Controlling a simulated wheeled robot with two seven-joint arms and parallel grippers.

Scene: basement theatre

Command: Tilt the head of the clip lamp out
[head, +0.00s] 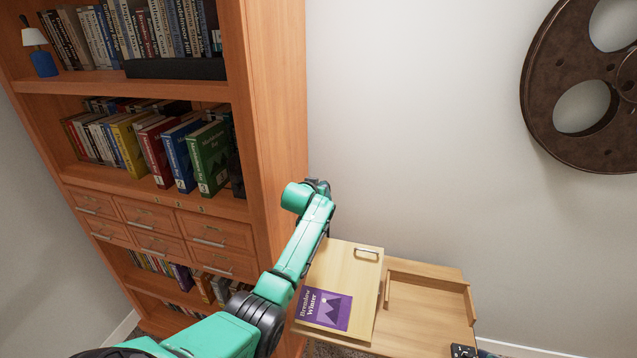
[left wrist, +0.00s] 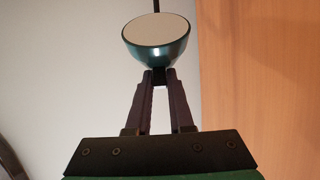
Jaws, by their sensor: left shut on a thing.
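In the left wrist view the clip lamp's head (left wrist: 157,57) is a dark teal bowl with a pale round face turned toward the camera. A thin dark stem rises behind it at the top of the picture. My left gripper (left wrist: 160,76) is shut on the lower edge of the lamp head, its two dark fingers close together there. In the head view my left arm reaches toward the wall beside the bookcase; its fingers and the lamp are hidden there. The lamp's clip is not visible.
A tall wooden bookcase (head: 275,120) full of books stands at left. Right of the arm is a small wooden table (head: 420,315) with a raised panel (head: 345,265) bearing a purple book (head: 323,308). A large film reel (head: 545,75) hangs on the wall. The wall between is bare.

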